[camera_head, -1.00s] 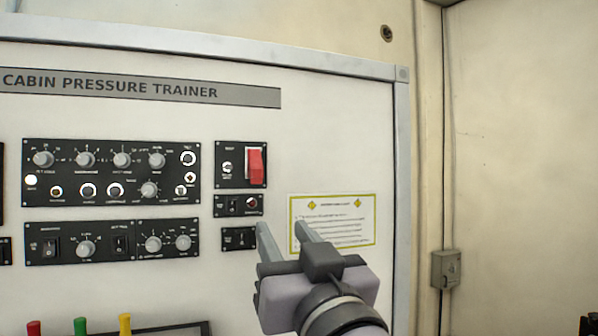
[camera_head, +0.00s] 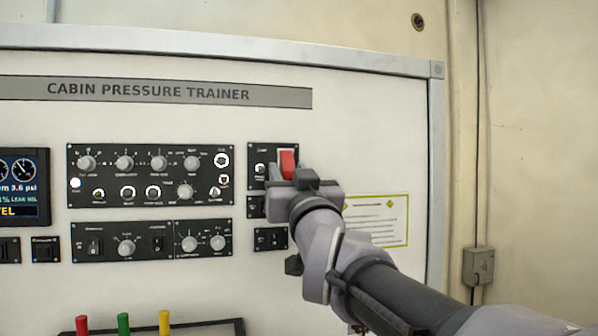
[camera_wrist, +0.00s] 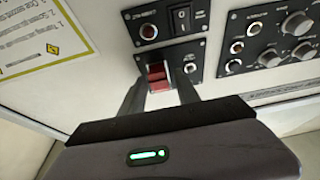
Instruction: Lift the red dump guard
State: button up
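The red dump guard (camera_head: 289,160) is on a small black panel at the upper right of the trainer's controls. It also shows in the wrist view (camera_wrist: 157,84), where the picture is turned over. My gripper (camera_head: 283,173) is in front of this panel and hides the guard's lower part in the head view. In the wrist view my gripper (camera_wrist: 158,80) has its two fingers apart, one on each side of the guard, with a gap between them. I cannot tell whether either finger touches the guard.
A small toggle (camera_head: 260,169) sits left of the guard on the same panel. A large knob panel (camera_head: 150,176) is further left. A yellow-bordered placard (camera_head: 385,220) is at the right, partly behind my arm. Coloured handles (camera_head: 123,322) stand at the lower left.

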grip_shut()
dwell(1.4)
